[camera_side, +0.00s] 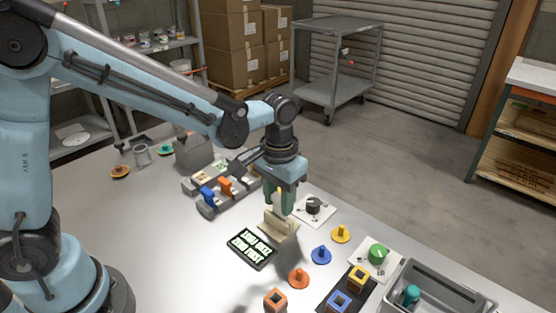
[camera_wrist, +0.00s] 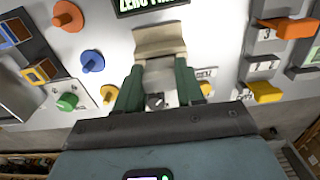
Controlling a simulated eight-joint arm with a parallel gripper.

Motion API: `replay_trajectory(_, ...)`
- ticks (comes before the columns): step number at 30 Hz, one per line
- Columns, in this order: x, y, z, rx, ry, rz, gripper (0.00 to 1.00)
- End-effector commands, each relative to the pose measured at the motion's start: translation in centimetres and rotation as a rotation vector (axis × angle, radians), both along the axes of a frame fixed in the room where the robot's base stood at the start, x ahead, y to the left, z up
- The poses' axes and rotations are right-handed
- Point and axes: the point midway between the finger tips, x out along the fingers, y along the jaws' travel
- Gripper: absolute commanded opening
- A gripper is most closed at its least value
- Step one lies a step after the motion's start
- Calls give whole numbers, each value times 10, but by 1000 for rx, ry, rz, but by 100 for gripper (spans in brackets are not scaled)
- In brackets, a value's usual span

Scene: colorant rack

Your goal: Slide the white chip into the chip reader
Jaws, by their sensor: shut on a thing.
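My gripper (camera_side: 279,208) points down over the table and is shut on the white chip (camera_side: 279,199). In the wrist view the pale chip (camera_wrist: 160,77) shows between the two green fingers (camera_wrist: 159,88). A beige slotted block (camera_side: 279,223), which I take for the chip reader, stands directly below and beside the fingertips. In the wrist view the block (camera_wrist: 159,42) lies just beyond the fingertips. The chip's lower edge is hidden, so I cannot tell whether it is in the block or only close to it.
A black display (camera_side: 252,249) with green text lies in front of the block. Blue (camera_side: 321,254), yellow (camera_side: 340,233) and orange (camera_side: 299,278) knobs stand right of it. A black dial (camera_side: 314,206) is close behind; a grey rack (camera_side: 223,190) is left. A grey bin (camera_side: 440,290) stands front right.

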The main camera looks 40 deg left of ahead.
Motion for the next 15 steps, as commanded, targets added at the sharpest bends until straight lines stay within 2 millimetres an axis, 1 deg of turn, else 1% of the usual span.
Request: replay_trajectory(15,0,0,-12,0,0,0,9)
